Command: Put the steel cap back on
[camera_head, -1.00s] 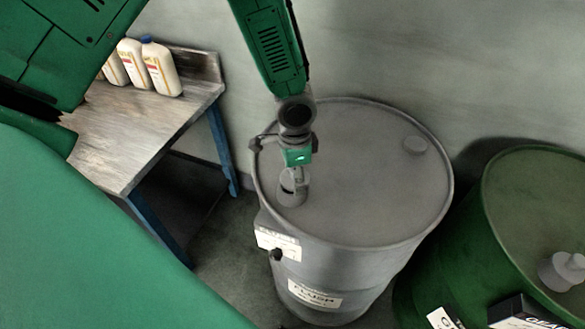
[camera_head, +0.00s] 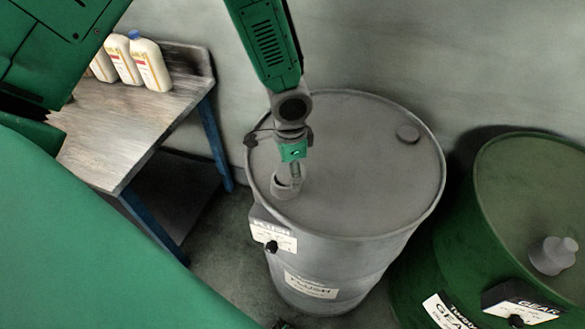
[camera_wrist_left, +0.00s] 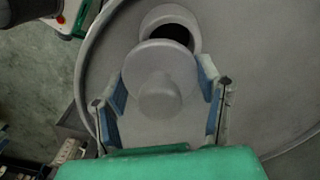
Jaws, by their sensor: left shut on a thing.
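The grey steel cap (camera_wrist_left: 160,82), a round disc with a raised knob, sits between the fingers of my left gripper (camera_wrist_left: 160,100) in the left wrist view. The gripper is shut on it. Just beyond the cap, the round neck (camera_wrist_left: 171,24) of the grey drum shows a dark open hole, partly covered by the cap in that view. In the head view my left gripper (camera_head: 293,170) is above the near left part of the drum top (camera_head: 365,165), close over the neck (camera_head: 285,190). Whether cap and neck touch cannot be told.
A second, smaller grey cap (camera_head: 408,133) sits at the drum top's far right. A wooden bench (camera_head: 130,125) with white bottles (camera_head: 150,65) stands at the left.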

